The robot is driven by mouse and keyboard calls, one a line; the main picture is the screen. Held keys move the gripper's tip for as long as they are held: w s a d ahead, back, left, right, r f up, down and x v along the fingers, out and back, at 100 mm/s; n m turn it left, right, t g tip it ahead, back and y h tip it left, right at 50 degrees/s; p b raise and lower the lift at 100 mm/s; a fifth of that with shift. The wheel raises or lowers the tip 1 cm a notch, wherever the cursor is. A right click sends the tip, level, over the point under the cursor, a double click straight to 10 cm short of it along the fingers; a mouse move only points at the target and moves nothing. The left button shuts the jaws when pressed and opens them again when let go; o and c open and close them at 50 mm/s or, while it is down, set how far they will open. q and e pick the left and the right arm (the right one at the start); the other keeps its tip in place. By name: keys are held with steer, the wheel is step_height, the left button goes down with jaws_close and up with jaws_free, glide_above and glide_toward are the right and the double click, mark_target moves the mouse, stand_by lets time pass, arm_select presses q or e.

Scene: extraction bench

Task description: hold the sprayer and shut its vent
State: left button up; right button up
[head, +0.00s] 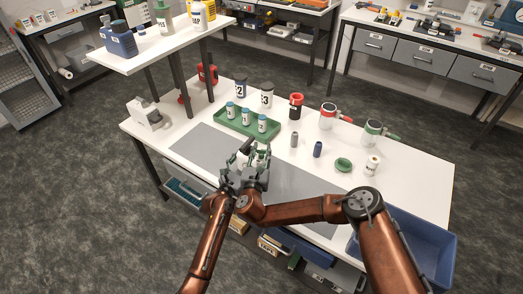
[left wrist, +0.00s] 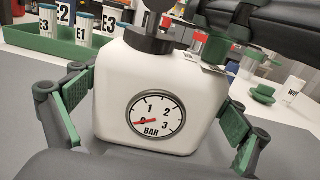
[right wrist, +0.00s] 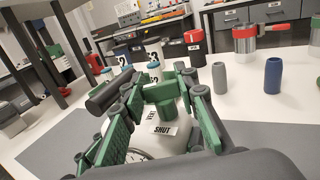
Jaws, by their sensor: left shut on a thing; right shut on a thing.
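The sprayer is a white tank (left wrist: 150,95) with a black neck and a BAR gauge (left wrist: 157,117) whose red needle points near 0. It stands upright over the grey mat. My left gripper (left wrist: 155,130) is shut on it, with green pads on both sides of the tank. The vent is a green knob (right wrist: 163,95) on top of the tank, above a label (right wrist: 160,128) reading VENT and SHUT. My right gripper (right wrist: 165,105) has its fingers closed around the knob. In the head view, my grippers (head: 245,180) hide most of the sprayer.
A green tray (head: 240,124) with several small bottles stands just behind. Grey and blue cylinders (head: 318,149), a green dish (head: 343,164) and a white jar (head: 372,166) stand to the right. A raised shelf (head: 160,45) is at back left.

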steer(key=shift+d, duration=0.1)
steer(key=shift+f+n+y, duration=0.15)
steer(key=shift+n+y, duration=0.15)
steer(key=shift+y, duration=0.1)
steer(key=n+y, duration=0.2)
steer(key=y, duration=0.1)
steer(key=shift+w+d, duration=0.1)
steer(key=shift+d, duration=0.1)
steer(key=n+y, duration=0.1)
steer(key=y, duration=0.2)
steer(key=shift+n, duration=0.4)
steer(key=y, duration=0.1)
steer(key=n+y, duration=0.2)
steer(key=shift+a+r+g+y, duration=0.2)
steer(key=shift+r+g+y, duration=0.05)
steer(key=shift+g+y, duration=0.15)
steer(key=shift+a+r+n+g+y, duration=0.25)
steer(key=shift+n+g+y, duration=0.1)
steer(key=shift+n+y, duration=0.3)
steer(key=shift+a+r+n+g+y, duration=0.1)
steer(key=shift+r+n+g+y, duration=0.1)
steer(key=shift+n+g+y, duration=0.4)
steer(key=shift+d+f, duration=0.25)
steer(key=shift+f, duration=0.1)
